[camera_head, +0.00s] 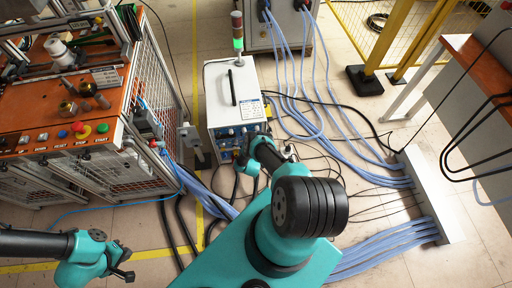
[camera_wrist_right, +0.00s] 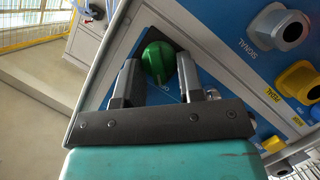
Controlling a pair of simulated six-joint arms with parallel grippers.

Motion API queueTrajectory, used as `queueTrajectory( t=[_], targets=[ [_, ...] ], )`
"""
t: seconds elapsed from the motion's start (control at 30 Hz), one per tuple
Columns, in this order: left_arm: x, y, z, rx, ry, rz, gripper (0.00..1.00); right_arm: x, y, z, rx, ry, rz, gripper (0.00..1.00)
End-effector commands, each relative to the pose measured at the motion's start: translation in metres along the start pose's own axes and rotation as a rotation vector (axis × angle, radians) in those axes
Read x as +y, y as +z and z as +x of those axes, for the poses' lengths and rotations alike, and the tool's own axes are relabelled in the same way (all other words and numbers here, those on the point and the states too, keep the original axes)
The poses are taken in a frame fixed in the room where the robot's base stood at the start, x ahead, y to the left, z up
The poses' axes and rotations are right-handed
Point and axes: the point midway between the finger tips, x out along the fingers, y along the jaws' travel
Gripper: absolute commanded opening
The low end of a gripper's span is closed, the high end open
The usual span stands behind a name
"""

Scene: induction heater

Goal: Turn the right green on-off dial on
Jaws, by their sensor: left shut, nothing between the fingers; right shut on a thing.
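The green dial (camera_wrist_right: 158,62) sits on the blue front panel of the heater, on a dark plate, in the right wrist view. My right gripper (camera_wrist_right: 157,72) has one finger on each side of the dial and is shut on it. I cannot tell the dial's on or off setting. The heater (camera_head: 233,92) is a white box with a blue front in the head view, where my right arm hides part of its front and the dial cannot be made out. My left gripper (camera_head: 126,263) is shut and empty at the lower left, away from the heater.
Grey SIGNAL (camera_wrist_right: 282,30) and yellow PEDAL (camera_wrist_right: 298,82) connectors sit on the panel right of the dial. A caged workbench (camera_head: 70,120) with an orange top stands at left. Blue hoses (camera_head: 330,125) and black cables cross the floor.

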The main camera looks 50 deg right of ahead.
Motion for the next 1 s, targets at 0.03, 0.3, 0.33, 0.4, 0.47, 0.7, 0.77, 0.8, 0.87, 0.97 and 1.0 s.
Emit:
queueTrajectory(
  t=[0.03,0.3,0.33,0.4,0.47,0.7,0.77,0.8,0.87,0.97,1.0],
  targets=[
    [0.0,0.0,0.0,0.0,0.0,0.0,0.0,0.0005,0.0,0.0001,0.0,-0.001,0.005,0.12],
    [0.0,0.0,0.0,0.0,0.0,0.0,0.0,0.0014,0.0001,0.0001,0.0,-0.033,0.079,0.11],
    [0.0,0.0,0.0,0.0,0.0,0.0,0.0,0.0018,0.0,0.0004,0.0,-0.038,0.094,0.11],
    [0.0,0.0,0.0,0.0,0.0,0.0,0.0,0.0026,0.0001,0.0006,0.0,-0.053,0.132,0.11],
    [0.0,0.0,0.0,0.0,0.0,0.0,0.0,0.0032,0.0001,0.0007,0.0,-0.069,0.169,0.11],
    [0.0,0.0,0.0,0.0,0.0,0.0,0.0,0.0058,0.0015,0.0008,-0.002,-0.147,0.358,0.12],
    [0.0,0.0,0.0,0.0,0.0,0.0,0.0,0.0062,0.0018,0.0007,-0.001,-0.17,0.41,0.12],
    [0.0,0.0,0.0,0.0,0.0,0.0,0.0,0.0069,0.0018,0.0011,-0.001,-0.184,0.445,0.12],
    [0.0,0.0,0.0,0.0,0.0,0.0,0.0,0.0077,0.0025,0.0012,-0.001,-0.206,0.498,0.12],
    [0.0,0.0,0.0,0.0,0.0,0.0,0.0,0.0085,0.0032,0.0014,-0.002,-0.242,0.586,0.12],
    [0.0,0.0,0.0,0.0,0.0,0.0,0.0,0.0085,0.0035,0.0013,-0.002,-0.258,0.621,0.12]
  ],
)
